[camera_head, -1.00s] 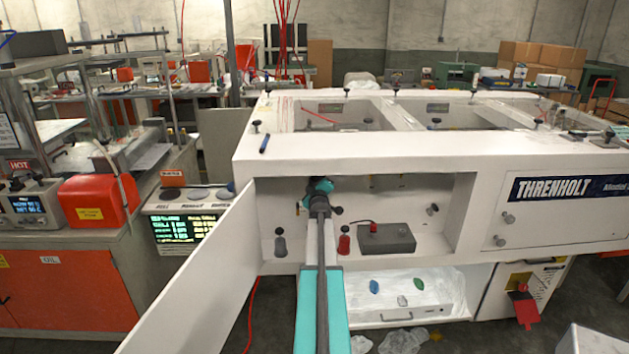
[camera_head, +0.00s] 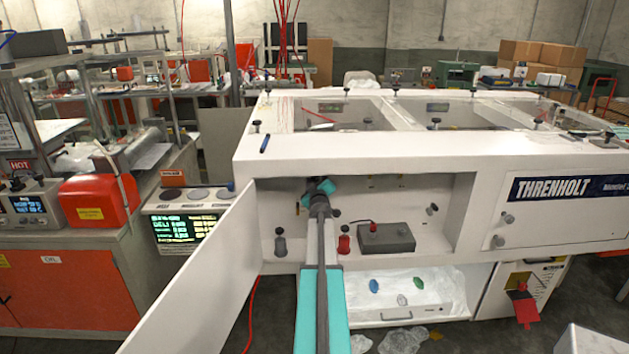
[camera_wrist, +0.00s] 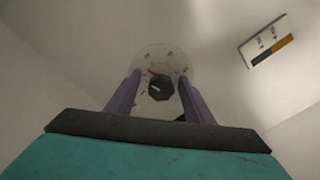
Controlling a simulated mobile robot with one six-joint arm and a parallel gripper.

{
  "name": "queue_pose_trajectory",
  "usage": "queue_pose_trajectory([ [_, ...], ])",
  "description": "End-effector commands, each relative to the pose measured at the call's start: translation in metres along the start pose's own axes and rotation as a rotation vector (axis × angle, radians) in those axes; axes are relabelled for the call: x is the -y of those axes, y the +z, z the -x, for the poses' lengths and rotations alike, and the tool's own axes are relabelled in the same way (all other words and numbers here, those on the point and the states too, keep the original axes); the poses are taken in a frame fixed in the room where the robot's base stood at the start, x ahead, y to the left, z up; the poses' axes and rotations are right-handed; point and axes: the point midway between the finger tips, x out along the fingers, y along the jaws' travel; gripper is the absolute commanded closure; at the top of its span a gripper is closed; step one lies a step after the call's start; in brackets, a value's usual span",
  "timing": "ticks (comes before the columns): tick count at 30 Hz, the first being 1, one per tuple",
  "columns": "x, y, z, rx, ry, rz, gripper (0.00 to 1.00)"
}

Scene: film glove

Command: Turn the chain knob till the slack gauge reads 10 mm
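In the wrist view a dark knob (camera_wrist: 161,88) with a light mark sits on a round pale dial plate (camera_wrist: 164,62) with small marks and a red pointer. The knob shows between the two fingers of my gripper (camera_wrist: 159,77), with gaps on both sides. My gripper is open, and I cannot tell how deep the knob lies between the fingers. A small gauge panel (camera_wrist: 267,42) with an orange and dark strip is at the upper right; its reading is too small to tell. In the head view my arm reaches into the open bay and hides the knob.
The white machine (camera_head: 365,158) has an open door (camera_head: 198,280) left of my arm. The bay's right side has free room.

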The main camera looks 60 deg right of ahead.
Motion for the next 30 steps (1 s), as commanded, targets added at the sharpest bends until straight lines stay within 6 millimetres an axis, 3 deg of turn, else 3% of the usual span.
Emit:
queue_pose_trajectory([
  [14,0.001,0.000,0.008,0.000,-0.001,0.001,0.52],
  [30,0.001,0.001,0.053,0.000,-0.001,0.001,0.52],
])
